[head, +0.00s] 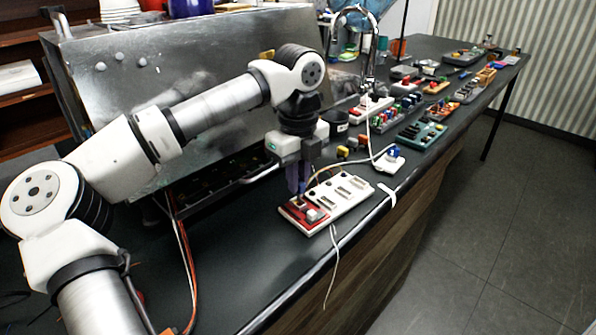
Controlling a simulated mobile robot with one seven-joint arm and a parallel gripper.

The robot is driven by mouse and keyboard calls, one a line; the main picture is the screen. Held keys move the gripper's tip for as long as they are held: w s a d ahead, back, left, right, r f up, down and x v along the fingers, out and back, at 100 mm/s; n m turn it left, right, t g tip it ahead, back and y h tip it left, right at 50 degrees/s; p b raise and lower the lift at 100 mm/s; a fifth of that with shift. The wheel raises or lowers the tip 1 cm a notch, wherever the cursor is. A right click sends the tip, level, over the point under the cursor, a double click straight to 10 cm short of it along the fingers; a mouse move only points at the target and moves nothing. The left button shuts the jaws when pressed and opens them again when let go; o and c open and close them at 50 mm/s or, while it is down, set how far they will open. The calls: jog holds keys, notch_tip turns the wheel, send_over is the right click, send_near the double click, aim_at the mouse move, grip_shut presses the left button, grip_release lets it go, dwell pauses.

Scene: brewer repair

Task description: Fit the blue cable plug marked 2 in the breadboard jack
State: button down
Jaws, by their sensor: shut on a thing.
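My gripper (298,192) points down over the red left end of a white breadboard-like block (348,189) near the counter's front edge. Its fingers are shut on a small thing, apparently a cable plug. The fingers mostly hide it, and its colour and any number cannot be read. A pale cable (330,167) arcs from beside the fingers toward a small white block with a blue top (392,152) at the right. The red end (295,216) carries a small grey block (315,214). I cannot tell which opening is the jack, or whether the held thing touches the board.
A white cable (334,262) hangs over the counter's front edge. Yellow and red pieces (345,151) and a dark cup (338,121) stand behind the board. Several component boards (421,133) fill the counter farther right. A metal panel (180,75) rises behind my arm.

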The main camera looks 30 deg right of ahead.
jog(key=shift+f, duration=0.5)
jog(key=shift+f+b, duration=0.75)
jog(key=shift+b, duration=0.25)
dwell(1.8)
jog(key=c, duration=1.3)
grip_release()
jog(key=shift+c, duration=0.2)
jog(key=shift+r, duration=0.1)
notch_tip(320, 180, up, 14)
jog(key=shift+s+f, duration=0.15)
jog(key=shift+f, duration=0.1)
